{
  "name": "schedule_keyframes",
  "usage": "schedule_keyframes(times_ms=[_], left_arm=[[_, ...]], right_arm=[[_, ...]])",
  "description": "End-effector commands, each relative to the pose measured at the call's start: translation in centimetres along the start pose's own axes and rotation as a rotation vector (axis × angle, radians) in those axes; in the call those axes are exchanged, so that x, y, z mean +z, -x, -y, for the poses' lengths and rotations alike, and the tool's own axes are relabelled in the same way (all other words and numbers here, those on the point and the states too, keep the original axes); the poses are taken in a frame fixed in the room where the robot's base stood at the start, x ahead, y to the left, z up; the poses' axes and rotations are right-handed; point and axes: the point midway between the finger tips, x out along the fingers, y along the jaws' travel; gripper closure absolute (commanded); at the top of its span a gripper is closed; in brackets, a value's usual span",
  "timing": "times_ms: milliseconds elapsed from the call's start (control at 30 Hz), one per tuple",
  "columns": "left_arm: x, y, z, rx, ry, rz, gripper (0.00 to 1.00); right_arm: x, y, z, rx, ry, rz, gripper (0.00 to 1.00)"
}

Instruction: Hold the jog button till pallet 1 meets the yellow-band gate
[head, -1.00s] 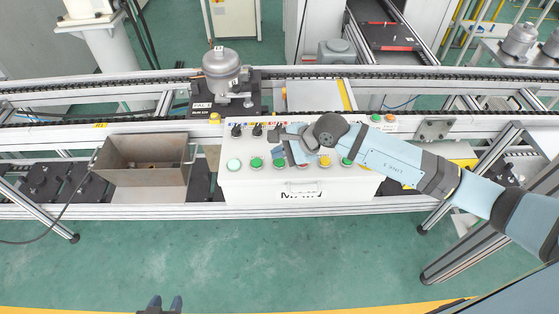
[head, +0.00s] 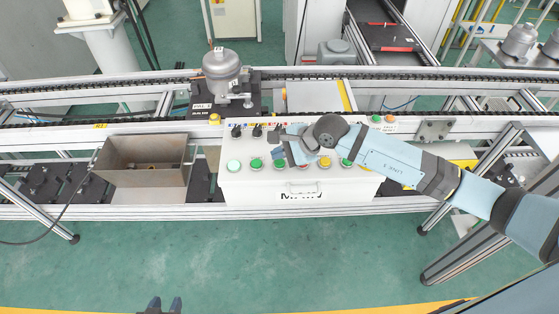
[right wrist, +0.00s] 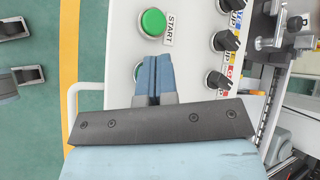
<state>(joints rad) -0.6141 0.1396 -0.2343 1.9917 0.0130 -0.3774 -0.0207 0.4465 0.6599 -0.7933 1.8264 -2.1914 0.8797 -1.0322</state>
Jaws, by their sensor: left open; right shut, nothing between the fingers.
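A white control box (head: 245,185) has a row of coloured buttons and black knobs along its top. My right gripper (head: 290,150) is shut and empty, with its fingertips over the button row. In the right wrist view its fingers (right wrist: 153,72) point at the panel just below the green START button (right wrist: 152,23), hiding most of another button. I cannot tell whether they press it. Pallet 1 (head: 200,108), black, carries a grey compressor (head: 221,70) on the conveyor. A yellow band (head: 347,95) stands to its right, apart from it. My left gripper (head: 164,304) is open at the bottom edge.
An open metal bin (head: 145,177) is left of the control box. Conveyor rails (head: 420,80) run across behind it. More compressors (head: 519,40) stand on a table at the upper right. The green floor in front is clear.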

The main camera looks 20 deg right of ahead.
Motion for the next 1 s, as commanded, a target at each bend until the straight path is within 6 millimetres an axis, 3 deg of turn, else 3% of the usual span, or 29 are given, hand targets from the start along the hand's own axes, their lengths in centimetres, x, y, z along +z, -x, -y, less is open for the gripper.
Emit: schedule_keyframes(times_ms=[567,1000], left_arm=[[-0.1,0.0,0.0,0.001,0.000,-0.003,0.57],[0.9,-0.6,0.0,0.001,0.000,-0.002,0.57]], right_arm=[[0.0,0.0,0.0,0.000,0.000,0.000,1.00],[-0.5,-0.6,-0.5,0.000,0.000,0.000,1.00]])
